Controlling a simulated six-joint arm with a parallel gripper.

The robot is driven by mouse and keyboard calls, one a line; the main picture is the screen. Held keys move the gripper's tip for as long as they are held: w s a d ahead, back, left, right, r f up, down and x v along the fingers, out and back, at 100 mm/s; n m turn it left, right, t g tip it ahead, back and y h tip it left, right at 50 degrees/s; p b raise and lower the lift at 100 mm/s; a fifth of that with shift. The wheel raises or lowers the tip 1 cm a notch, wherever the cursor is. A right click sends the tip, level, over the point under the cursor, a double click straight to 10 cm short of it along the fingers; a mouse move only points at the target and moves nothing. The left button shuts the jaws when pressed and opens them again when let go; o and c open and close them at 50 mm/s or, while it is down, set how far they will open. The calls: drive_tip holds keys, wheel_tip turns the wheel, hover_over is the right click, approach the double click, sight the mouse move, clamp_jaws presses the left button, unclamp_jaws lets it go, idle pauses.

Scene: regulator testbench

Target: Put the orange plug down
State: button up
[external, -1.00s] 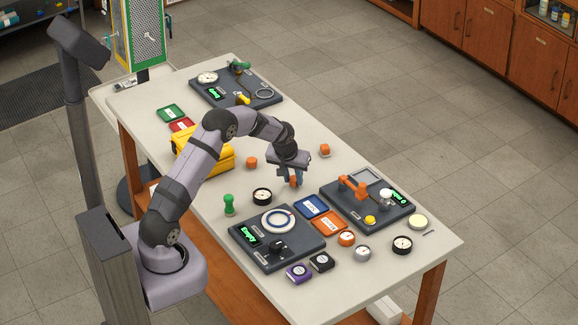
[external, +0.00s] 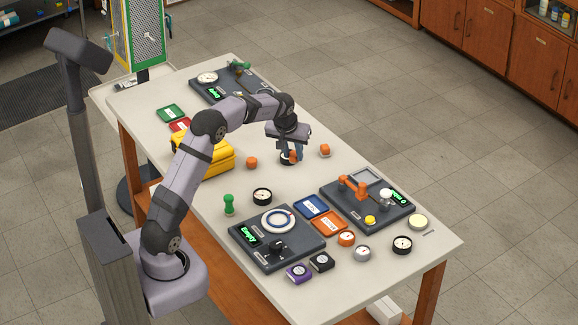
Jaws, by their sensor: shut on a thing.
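My gripper (external: 294,157) is shut on a small orange plug (external: 292,156) over the middle of the table, fingers pointing down. The plug is partly hidden by the fingers. A round dark-rimmed, white-faced thing (external: 286,160) shows right at the plug, partly covered. I cannot tell whether the plug touches it or the table. Two similar orange plugs stand on the table, one to the left (external: 252,162) and one to the right (external: 325,151).
A yellow case (external: 207,155) is left of the gripper. Dark test boards sit at the back (external: 262,99), the right (external: 340,202) and the front (external: 295,245). A green knobbed piece (external: 229,205) and a black gauge (external: 262,196) stand nearer. Bare table (external: 290,185) lies just in front.

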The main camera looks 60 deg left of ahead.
drive_tip(key=s+a+r+n+p, duration=0.1)
drive_tip(key=s+a+n+p, duration=0.1)
drive_tip(key=s+a, duration=0.3)
drive_tip(key=s+a+r+n+g+y+p, duration=0.1)
drive_tip(key=s+a, duration=0.3)
drive_tip(key=a, duration=0.8)
drive_tip(key=s+a+r+n+p, duration=0.1)
drive_tip(key=s+a+n+p, duration=0.1)
drive_tip(key=s+a, duration=0.3)
drive_tip(key=shift+s+a+r+n+g+y+p, duration=0.1)
drive_tip(key=shift+s+a+n+g+y+p, duration=0.1)
drive_tip(key=shift+a, duration=0.65)
drive_tip(key=shift+s+a+n+g+y+p, duration=0.1)
drive_tip(key=shift+a+n+g+p, duration=0.1)
drive_tip(key=shift+a, duration=0.6)
drive_tip(key=a+r+m+t, duration=0.1)
drive_tip(key=a+r+m, duration=0.1)
drive_tip(key=a+r, duration=0.2)
drive_tip(key=shift+s+r+m+p, duration=0.35)
drive_tip(key=shift+s+r, duration=0.1)
drive_tip(key=shift+r, duration=0.45)
drive_tip(key=shift+f+p, duration=1.75)
drive_tip(key=shift+f, duration=3.25)
drive_tip(key=shift+f, duration=0.15)
